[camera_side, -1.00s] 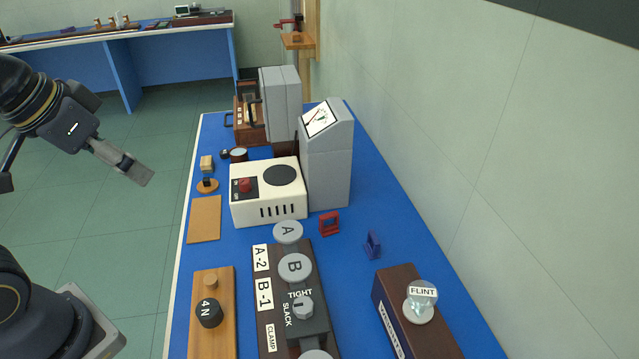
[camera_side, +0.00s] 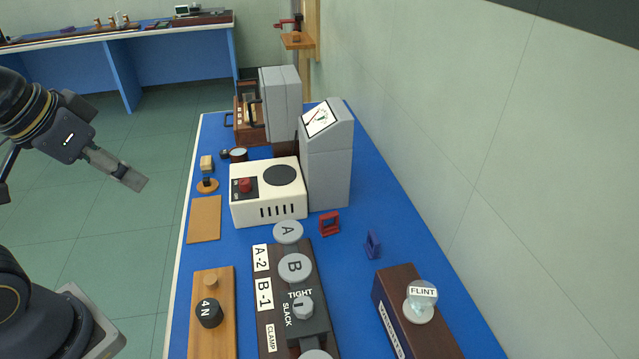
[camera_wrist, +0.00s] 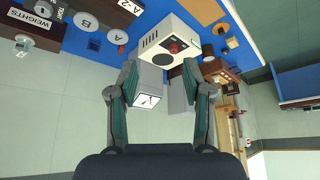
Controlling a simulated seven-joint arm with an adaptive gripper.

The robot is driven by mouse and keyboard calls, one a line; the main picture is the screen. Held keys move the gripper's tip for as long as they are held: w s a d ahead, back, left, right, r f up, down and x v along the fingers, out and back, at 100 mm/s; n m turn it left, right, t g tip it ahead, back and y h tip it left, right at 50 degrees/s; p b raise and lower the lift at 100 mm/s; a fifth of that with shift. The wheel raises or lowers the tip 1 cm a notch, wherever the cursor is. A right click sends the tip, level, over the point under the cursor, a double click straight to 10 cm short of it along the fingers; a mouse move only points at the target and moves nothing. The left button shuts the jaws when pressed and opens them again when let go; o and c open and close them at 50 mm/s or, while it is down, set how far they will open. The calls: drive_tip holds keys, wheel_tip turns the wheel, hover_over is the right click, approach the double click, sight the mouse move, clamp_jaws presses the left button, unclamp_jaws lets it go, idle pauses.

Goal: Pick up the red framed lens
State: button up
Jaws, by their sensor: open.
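The red framed lens (camera_side: 329,223) stands upright on the blue bench top, just right of the disc marked A and in front of the grey cabinet. A similar blue-purple framed piece (camera_side: 373,244) stands to its right and nearer. My gripper (camera_side: 133,180) is open and empty, raised off the left side of the bench, well away from the lens. In the wrist view my two fingers (camera_wrist: 160,69) are spread apart with nothing between them.
The cream box (camera_side: 268,196) with a red knob and the tall grey cabinet (camera_side: 328,165) stand behind the lens. The dark clamp block (camera_side: 268,318) and the FLINT block (camera_side: 405,318) lie nearer. A wall runs along the right.

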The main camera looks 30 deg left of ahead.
drive_tip(key=w+r+m, duration=0.2)
drive_tip(key=w+r, duration=0.2)
drive_tip(key=r, duration=0.1)
drive_tip(key=m+g, duration=0.4)
drive_tip(key=m, duration=0.1)
hover_over(329, 215)
drive_tip(key=s, duration=0.2)
drive_tip(key=shift+h, duration=0.4)
drive_tip(key=f, duration=2.6)
drive_tip(key=shift+w+a+f, duration=0.1)
drive_tip(key=shift+w+a, duration=0.05)
drive_tip(key=shift+w, duration=0.1)
drive_tip(key=f, duration=0.2)
drive_tip(key=w+f, duration=0.1)
drive_tip(key=f, duration=0.2)
drive_tip(key=shift+w+f, duration=0.3)
drive_tip(key=shift+f, duration=0.05)
clamp_jaws()
